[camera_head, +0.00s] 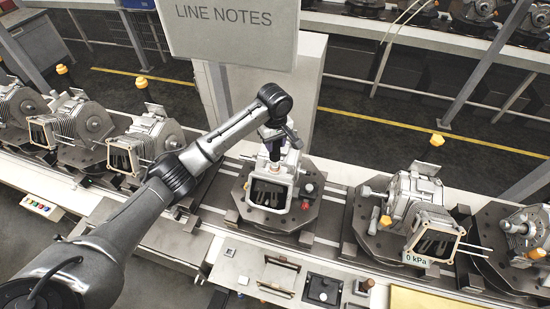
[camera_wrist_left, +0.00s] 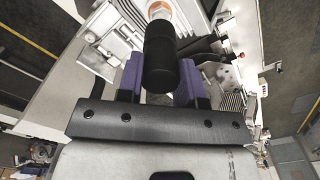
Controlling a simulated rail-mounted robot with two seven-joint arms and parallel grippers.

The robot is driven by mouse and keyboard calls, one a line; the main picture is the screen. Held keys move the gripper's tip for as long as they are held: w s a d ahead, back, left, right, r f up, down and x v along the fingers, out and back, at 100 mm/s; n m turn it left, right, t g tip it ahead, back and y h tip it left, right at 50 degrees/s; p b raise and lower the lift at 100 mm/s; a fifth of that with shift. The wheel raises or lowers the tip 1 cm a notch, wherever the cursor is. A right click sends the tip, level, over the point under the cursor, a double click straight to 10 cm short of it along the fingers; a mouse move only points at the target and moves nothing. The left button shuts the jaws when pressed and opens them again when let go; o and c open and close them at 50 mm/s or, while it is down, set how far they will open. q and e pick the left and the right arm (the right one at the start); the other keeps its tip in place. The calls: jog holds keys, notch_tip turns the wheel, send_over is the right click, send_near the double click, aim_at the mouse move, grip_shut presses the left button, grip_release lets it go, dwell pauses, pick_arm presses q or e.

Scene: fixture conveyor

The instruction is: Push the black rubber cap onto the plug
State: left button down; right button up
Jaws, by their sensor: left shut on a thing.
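My left gripper (camera_head: 275,146) is over the top of the housing (camera_head: 272,190) on the middle fixture. In the left wrist view its purple-padded fingers (camera_wrist_left: 159,80) are shut on the black rubber cap (camera_wrist_left: 160,52), a dark cylinder pointing away from the wrist. Just beyond the cap's far end is a plug (camera_wrist_left: 159,9) with a white and orange end, partly hidden by the cap. The cap is lined up with it; I cannot tell whether they touch or how far the cap is on. My right gripper is not in view.
More housings on fixture plates stand along the conveyor, to the left (camera_head: 147,138) and right (camera_head: 412,195). A "LINE NOTES" board (camera_head: 232,30) rises behind my arm. A black-topped block (camera_head: 322,290) is at the front edge. A display (camera_head: 416,259) reads 0 kPa.

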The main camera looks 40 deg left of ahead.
aim_at(275, 150)
pick_arm(q)
jog(key=shift+f, duration=0.25)
jog(key=shift+f, duration=0.7)
jog(key=shift+f, duration=0.65)
jog(key=shift+f, duration=0.4)
dwell(0.4)
jog(key=c, duration=0.7)
grip_release()
jog(key=shift+r, duration=0.1)
